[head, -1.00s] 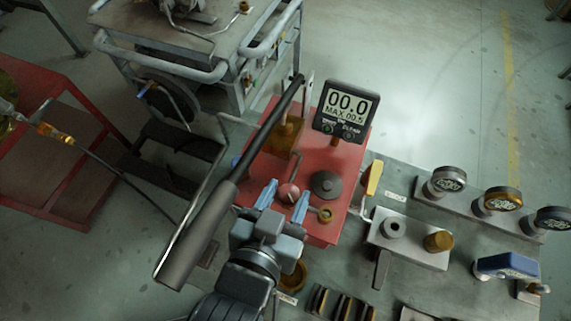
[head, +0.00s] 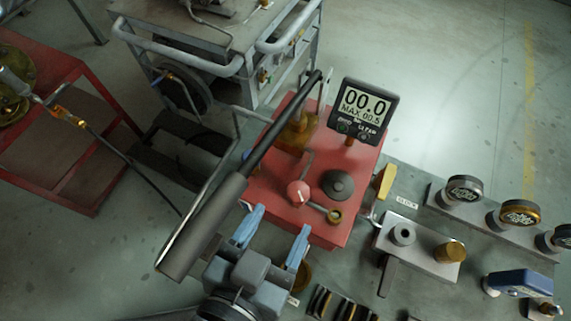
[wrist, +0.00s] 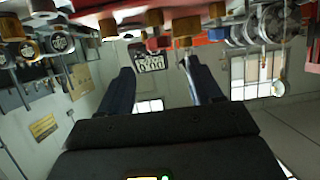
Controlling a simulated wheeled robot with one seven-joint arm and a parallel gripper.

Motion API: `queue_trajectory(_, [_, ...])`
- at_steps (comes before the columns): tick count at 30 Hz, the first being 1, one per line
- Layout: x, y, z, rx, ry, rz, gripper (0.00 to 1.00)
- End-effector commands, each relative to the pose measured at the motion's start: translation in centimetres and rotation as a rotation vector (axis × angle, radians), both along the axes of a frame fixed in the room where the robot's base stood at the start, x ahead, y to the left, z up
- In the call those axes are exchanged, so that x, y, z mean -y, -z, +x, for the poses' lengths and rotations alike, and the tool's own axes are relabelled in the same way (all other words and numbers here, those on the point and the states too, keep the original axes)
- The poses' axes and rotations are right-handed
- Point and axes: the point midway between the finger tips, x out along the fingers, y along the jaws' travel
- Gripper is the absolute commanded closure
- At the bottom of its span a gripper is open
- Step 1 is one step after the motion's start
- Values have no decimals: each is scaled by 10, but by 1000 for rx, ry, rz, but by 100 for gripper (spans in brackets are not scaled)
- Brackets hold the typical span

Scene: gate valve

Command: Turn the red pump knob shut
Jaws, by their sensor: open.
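The red pump knob (head: 298,194) is a small round red knob with a pale mark on its top. It stands near the front of the red pump body (head: 325,228). My gripper (head: 275,222) is open and empty, with its two blue fingers apart. In the head view it sits just below and left of the knob, and the knob is not between the fingertips.
A black pump handle (head: 210,222) slants across the left of the pump. A gauge display (head: 362,112) reading 00.0 stands at the pump's back; it also shows in the wrist view (wrist: 150,62).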

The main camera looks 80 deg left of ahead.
Motion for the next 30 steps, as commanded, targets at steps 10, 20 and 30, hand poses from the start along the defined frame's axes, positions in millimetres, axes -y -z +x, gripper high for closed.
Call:
queue_trajectory(10, [6, -3, -4, 1, 1, -1, 36])
queue_trajectory(20, [52, 5, 18, -20, 137, 25, 35])
queue_trajectory(30, [181, 9, 40, -9, 487, 80, 35])
